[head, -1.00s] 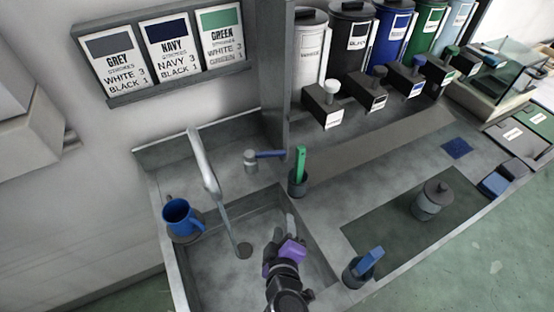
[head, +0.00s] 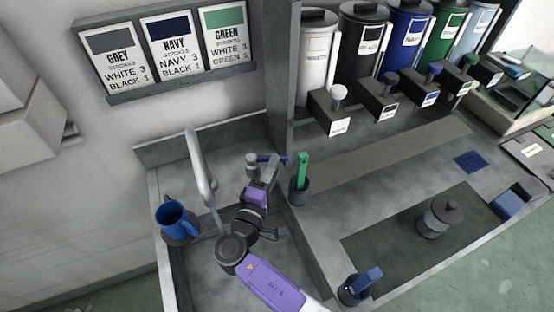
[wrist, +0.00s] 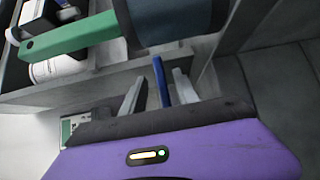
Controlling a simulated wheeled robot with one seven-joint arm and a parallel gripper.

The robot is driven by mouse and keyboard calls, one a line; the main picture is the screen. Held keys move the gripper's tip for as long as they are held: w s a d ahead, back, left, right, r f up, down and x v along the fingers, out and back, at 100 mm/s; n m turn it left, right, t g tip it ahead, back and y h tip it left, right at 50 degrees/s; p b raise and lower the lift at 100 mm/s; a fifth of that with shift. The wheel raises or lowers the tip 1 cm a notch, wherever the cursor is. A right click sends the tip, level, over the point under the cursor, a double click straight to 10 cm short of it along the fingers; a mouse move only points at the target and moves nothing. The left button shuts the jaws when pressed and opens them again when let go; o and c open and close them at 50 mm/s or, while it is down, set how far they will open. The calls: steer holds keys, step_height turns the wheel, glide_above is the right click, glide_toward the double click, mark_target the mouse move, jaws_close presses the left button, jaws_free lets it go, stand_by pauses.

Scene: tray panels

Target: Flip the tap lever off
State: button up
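The tap's blue lever (head: 275,157) sticks out to the right from a grey round valve body (head: 252,161) on the counter behind the sink. In the wrist view the blue lever (wrist: 159,80) shows between my two fingers, with a gap on each side. My gripper (head: 268,168) is open at the lever in the head view and partly covers it; the wrist view also shows its fingertips (wrist: 159,88). Whether a finger touches the lever I cannot tell. The grey tap spout (head: 199,165) arches over the sink, with a thin grey stream (head: 216,216) below it.
A grey cup with a green-handled tool (head: 301,172) stands just right of my gripper; the green handle (wrist: 70,38) is large in the wrist view. A divider panel (head: 283,70) rises behind.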

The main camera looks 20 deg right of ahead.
steer(key=shift+x, duration=1.4)
jaws_close()
stand_by(0.4)
